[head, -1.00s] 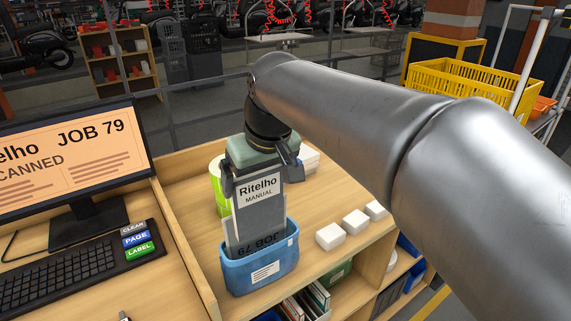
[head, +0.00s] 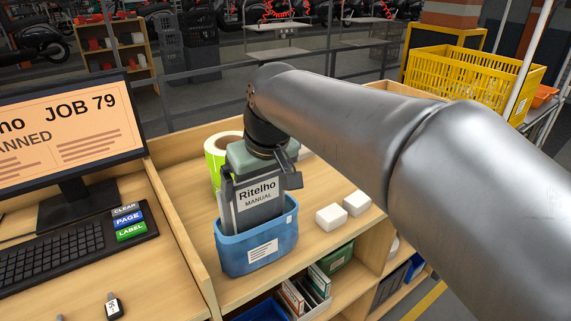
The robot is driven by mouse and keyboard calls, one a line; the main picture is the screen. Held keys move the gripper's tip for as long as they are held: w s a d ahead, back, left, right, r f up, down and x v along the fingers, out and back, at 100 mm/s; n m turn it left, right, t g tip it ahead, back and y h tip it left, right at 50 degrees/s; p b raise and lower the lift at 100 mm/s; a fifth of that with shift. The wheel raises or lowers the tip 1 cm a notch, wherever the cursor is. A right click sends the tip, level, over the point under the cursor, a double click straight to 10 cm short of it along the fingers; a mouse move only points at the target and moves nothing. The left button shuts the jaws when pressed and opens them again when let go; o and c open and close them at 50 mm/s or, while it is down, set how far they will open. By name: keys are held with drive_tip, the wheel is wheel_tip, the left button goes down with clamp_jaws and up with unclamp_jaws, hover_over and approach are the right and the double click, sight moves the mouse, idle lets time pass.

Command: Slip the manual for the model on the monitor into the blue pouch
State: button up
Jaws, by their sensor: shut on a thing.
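The monitor (head: 60,130) at the left shows "JOB 79" and the end of a model name, "...no"; the rest is cut off. The blue pouch (head: 257,252) stands upright on the wooden bench with a white label on its front. A grey manual (head: 258,210) marked "Ritelho MANUAL" stands in the pouch, its lower part hidden behind the front wall. My gripper (head: 262,180) is above the pouch, shut on the manual's upper part. Paler sheets or another booklet show beside the manual's left edge inside the pouch.
A roll of green labels (head: 215,160) stands behind the pouch. White boxes (head: 331,217) lie to its right. A keyboard (head: 65,250) with coloured keys is at the left, past a wooden divider (head: 185,235). Binders (head: 305,290) sit on the shelf below. A yellow crate (head: 475,85) is at back right.

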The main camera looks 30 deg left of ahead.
sight(259, 197)
drive_tip(key=shift+f+b, duration=1.5)
drive_tip(key=shift+f, duration=0.75)
drive_tip(key=o, duration=1)
drive_tip(key=shift+c, duration=0.2)
drive_tip(key=shift+r+p, duration=3.4)
drive_tip(key=shift+r, duration=0.65)
